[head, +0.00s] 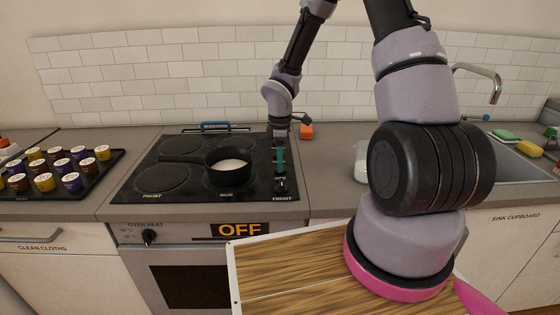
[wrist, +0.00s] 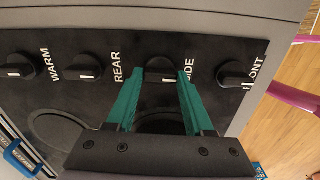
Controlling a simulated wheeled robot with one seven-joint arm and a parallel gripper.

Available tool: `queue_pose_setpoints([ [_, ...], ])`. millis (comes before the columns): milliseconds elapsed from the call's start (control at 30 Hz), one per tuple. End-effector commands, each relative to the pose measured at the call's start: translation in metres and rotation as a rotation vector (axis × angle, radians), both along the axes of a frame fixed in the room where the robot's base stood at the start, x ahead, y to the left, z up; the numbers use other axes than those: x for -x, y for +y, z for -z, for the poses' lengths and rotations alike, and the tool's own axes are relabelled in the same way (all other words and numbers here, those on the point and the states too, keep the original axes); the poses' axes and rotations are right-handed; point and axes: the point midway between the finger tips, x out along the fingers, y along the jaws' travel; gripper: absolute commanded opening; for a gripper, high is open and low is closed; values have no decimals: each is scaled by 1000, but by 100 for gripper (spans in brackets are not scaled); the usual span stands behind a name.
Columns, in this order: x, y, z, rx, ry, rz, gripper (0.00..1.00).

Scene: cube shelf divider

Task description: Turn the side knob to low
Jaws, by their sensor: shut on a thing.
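The side knob (wrist: 161,72) is a black dial on the black control strip, beside a partly covered label that reads "IDE". Its white mark shows at its lower edge in the wrist view. My gripper (wrist: 160,80) has its two teal fingers on either side of this knob and is shut on it. In the head view my gripper (head: 279,157) reaches down onto the right side of the black stove (head: 150,185), and the side knob is hidden there. The settings around the knob cannot be read.
The front knob (wrist: 236,73) and rear knob (wrist: 85,68) flank the side knob, with the warm knob (wrist: 17,67) farther left. A black pan (head: 228,165) with white contents stands on the stove. A glass (head: 361,160) stands on the counter.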

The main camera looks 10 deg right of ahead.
Motion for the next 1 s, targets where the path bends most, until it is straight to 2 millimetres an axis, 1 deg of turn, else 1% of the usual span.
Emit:
queue_pose_setpoints([
  [267, 0, 1, 0, 1, -2, 169, 0],
  [700, -1, 1, -1, 0, -2, 555, 0],
  [1000, -1, 1, -1, 0, -2, 740, 0],
])
